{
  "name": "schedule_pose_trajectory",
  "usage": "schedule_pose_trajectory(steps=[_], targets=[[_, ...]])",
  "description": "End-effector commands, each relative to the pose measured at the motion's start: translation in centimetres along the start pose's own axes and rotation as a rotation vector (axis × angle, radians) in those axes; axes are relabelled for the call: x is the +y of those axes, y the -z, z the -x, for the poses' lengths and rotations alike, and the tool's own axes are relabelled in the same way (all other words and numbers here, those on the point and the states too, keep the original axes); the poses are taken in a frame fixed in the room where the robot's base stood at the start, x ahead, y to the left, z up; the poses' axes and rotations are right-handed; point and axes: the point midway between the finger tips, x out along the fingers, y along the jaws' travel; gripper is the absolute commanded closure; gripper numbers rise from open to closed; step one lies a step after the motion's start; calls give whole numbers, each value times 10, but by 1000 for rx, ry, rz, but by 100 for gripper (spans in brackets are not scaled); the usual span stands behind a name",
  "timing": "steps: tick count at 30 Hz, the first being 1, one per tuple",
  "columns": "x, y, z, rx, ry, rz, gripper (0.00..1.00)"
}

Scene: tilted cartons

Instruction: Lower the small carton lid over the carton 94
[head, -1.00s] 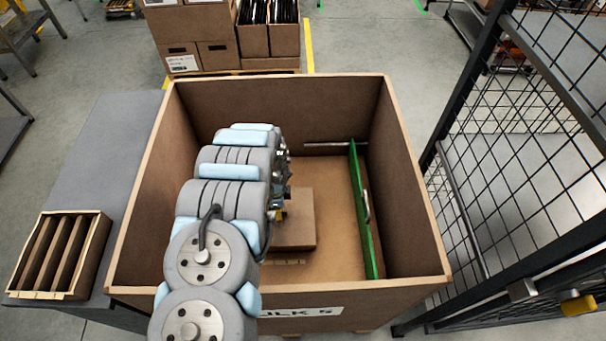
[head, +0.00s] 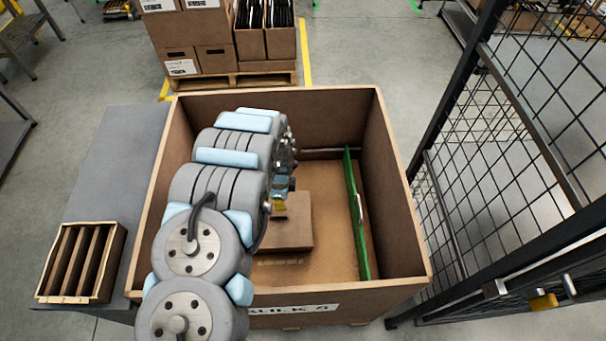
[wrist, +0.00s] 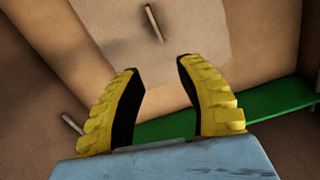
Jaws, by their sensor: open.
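A brown box (head: 290,228) stands low inside a large brown bin, partly hidden behind my arm. I cannot tell from this view whether it is the carton, the lid, or the lid on the carton. My gripper (head: 281,199) is over this box, with its yellow fingers partly hidden by the arm. In the wrist view the gripper (wrist: 158,68) is open, with nothing between its two fingers. A pale brown flat surface (wrist: 205,35) lies beyond the fingertips, with a short thin bar (wrist: 153,23) by it. No number 94 is readable.
The large bin's walls (head: 400,215) surround the box. A green upright panel (head: 357,215) stands right of it, with open floor between. A slotted wooden tray (head: 80,262) sits on a grey table at left. A mesh fence (head: 500,150) stands at right.

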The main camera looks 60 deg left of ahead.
Motion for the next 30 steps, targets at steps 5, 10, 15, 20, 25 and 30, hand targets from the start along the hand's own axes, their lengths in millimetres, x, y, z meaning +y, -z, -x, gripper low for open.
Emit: schedule_pose_trajectory(steps=[5,10,15,20,25,30], targets=[[1,7,25,0,3,-48,63],[2,15,43,0,5,-95,63],[4,22,60,0,7,-141,63],[7,29,77,0,8,-185,63],[10,37,94,0,9,-231,63],[14,44,111,0,10,-278,63]])
